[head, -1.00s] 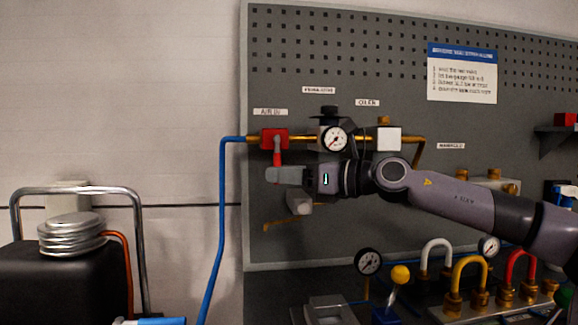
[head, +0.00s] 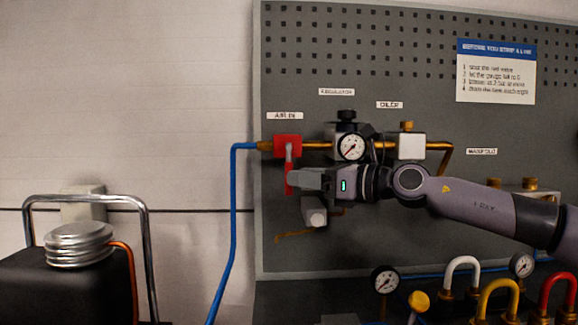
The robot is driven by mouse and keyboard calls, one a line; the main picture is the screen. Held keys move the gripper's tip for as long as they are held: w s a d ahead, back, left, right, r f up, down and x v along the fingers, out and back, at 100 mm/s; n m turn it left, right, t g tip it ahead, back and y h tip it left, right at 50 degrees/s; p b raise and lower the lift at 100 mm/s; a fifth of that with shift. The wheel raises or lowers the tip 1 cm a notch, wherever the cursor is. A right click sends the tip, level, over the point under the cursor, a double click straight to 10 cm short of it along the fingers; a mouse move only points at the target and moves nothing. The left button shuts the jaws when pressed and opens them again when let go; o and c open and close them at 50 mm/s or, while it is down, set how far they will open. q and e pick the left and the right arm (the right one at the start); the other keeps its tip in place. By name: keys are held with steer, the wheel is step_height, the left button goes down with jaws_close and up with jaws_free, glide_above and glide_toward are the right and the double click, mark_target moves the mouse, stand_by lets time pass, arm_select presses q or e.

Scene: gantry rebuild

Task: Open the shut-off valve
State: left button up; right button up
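The shut-off valve is a red block (head: 287,143) under the "AIR IN" label, with the blue hose on its left and a brass pipe on its right. Its lever (head: 289,186) hangs straight down, with a grey upper part and a red lower part. My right gripper (head: 296,180) comes in from the right, its fingertips at the lower half of the lever. The red of the lever shows at the fingertips. I cannot tell whether the fingers are closed on it. My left gripper is not in view.
A gauge (head: 352,147) and regulator sit right of the valve, with a white block (head: 411,146) beyond. A blue hose (head: 234,225) runs down the panel's left edge. A black tank with a chrome frame (head: 85,199) stands lower left. Coloured hose loops (head: 497,290) are lower right.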

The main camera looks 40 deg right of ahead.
steer(key=shift+p+x, duration=2)
steer(key=shift+p, duration=0.05)
steer(key=shift+w, duration=0.1)
jaws_close()
